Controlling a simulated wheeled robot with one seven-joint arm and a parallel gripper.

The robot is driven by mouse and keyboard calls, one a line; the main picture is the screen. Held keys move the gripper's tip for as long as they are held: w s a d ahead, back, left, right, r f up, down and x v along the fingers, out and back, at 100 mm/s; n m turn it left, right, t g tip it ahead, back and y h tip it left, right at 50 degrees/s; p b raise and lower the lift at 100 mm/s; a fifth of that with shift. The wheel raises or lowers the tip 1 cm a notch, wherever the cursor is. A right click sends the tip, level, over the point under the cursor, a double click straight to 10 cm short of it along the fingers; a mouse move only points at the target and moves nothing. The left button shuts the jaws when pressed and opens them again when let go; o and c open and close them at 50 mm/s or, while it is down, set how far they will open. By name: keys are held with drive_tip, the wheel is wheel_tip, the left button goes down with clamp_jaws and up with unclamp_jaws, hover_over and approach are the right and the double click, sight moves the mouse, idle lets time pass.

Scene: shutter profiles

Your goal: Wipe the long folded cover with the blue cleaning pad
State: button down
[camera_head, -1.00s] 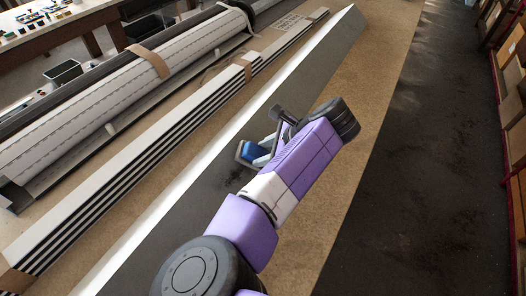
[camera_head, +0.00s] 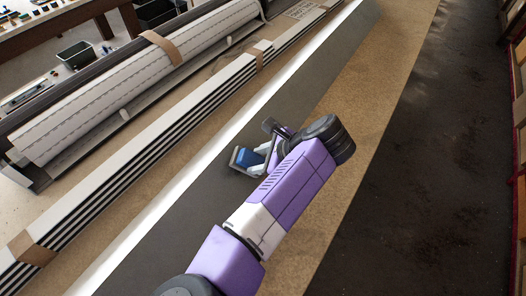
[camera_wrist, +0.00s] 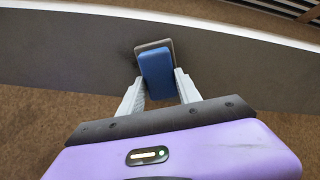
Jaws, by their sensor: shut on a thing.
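The long folded cover (camera_head: 202,197) is a dark grey strip with a pale folded edge, running diagonally along the bench. It also crosses the wrist view (camera_wrist: 240,68) from side to side. My gripper (camera_head: 258,160) is over the cover. In the wrist view my gripper (camera_wrist: 158,88) has its two pale fingers shut on the blue cleaning pad (camera_wrist: 156,72), which has a grey-brown base plate at its far end. The pad (camera_head: 247,158) also shows in the head view, at the cover's surface. I cannot tell whether its face touches the cover.
A bundle of striped white profiles (camera_head: 150,146) bound with brown bands lies left of the cover. A white slatted roller (camera_head: 130,95) lies beyond it. Bare brown bench surface (camera_head: 385,80) is on the right, then dark floor (camera_head: 440,150) and shelving at the right edge.

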drive_tip(key=shift+s+a+p, duration=0.25)
drive_tip(key=shift+s+a, duration=0.6)
drive_tip(key=shift+s, duration=0.2)
drive_tip(key=shift+s+a+p, duration=0.25)
drive_tip(key=shift+s+a, duration=0.55)
drive_tip(key=shift+s, duration=0.25)
drive_tip(key=shift+s+a+p, duration=0.25)
drive_tip(key=shift+s+a, duration=0.6)
drive_tip(key=shift+s, duration=0.2)
drive_tip(key=p+v, duration=0.4)
drive_tip(key=v, duration=0.2)
drive_tip(key=shift+p, duration=0.35)
drive_tip(key=shift+d, duration=0.15)
drive_tip(key=shift+r, duration=0.1)
drive_tip(key=v, duration=0.2)
drive_tip(key=shift+s+d+r, duration=0.15)
drive_tip(key=shift+d+r, duration=0.1)
drive_tip(key=shift+r, duration=0.05)
drive_tip(key=shift+f, duration=0.1)
